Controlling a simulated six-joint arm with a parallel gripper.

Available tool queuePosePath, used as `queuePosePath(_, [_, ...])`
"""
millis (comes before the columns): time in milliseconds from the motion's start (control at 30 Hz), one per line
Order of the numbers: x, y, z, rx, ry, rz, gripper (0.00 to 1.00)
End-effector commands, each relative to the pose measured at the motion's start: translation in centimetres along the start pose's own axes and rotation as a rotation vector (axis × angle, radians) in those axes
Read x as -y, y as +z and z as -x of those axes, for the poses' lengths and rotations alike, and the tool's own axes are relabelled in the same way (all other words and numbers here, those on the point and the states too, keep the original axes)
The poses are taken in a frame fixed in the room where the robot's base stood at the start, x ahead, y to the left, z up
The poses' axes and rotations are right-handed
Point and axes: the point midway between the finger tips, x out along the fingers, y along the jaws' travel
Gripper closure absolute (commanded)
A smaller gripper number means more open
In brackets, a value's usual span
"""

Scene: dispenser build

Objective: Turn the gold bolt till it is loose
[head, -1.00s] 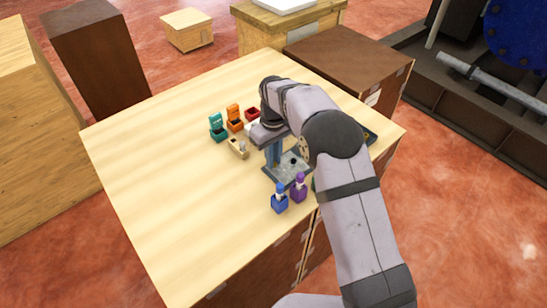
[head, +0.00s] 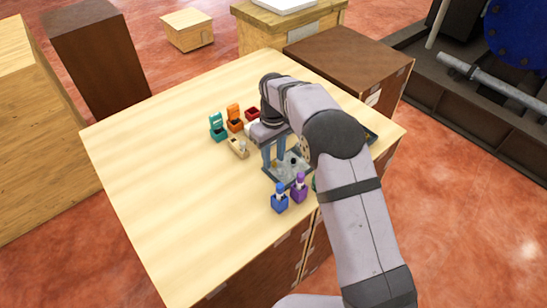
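My gripper (head: 274,163) points down over the grey fixture plate (head: 286,175) near the table's right side. Its two blue-grey fingers show as separate, with a gap between them. A small dark peg (head: 293,161) stands on the plate, right of the fingers. I see nothing held between the fingers.
A blue bottle-like piece (head: 280,199) and a purple one (head: 298,188) stand just in front of the plate. Teal (head: 218,128), orange (head: 235,119), red (head: 252,114) and tan (head: 238,148) holders stand behind to the left. The table's left half (head: 160,180) is clear.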

Motion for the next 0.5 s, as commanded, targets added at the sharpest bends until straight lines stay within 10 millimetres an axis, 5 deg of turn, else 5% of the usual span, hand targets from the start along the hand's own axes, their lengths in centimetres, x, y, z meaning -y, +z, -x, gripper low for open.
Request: queuePosePath(500, [0.0, -0.1, 6.1, -0.004, 0.002, 0.0, 0.68])
